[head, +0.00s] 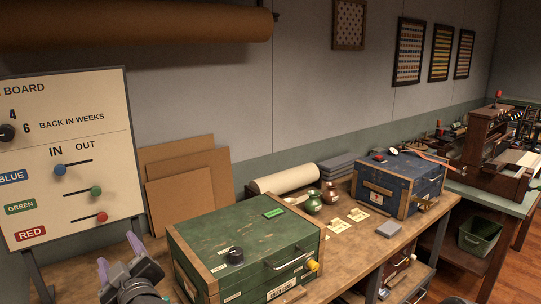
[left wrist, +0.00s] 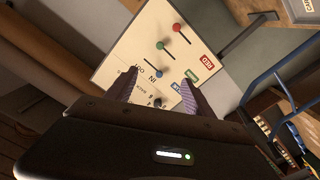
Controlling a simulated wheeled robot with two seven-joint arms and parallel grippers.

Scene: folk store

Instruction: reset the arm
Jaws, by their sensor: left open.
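My left gripper (head: 118,268) is at the lower left of the head view, in front of the workbench and below the board. It is open, with nothing between its fingers. In the left wrist view its two fingers (left wrist: 159,93) stand apart, with the board (left wrist: 130,45) beyond them. The board (head: 70,110) is cream, with IN and OUT slots and blue, green and red knobs. My right gripper is not in either view.
A green wooden chest (head: 235,225) stands on the workbench (head: 345,245) close to the left gripper's right. Further back are a blue chest (head: 376,182), a paper roll (head: 285,179) and small jars (head: 313,201). Brown panels (head: 180,190) lean on the wall.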

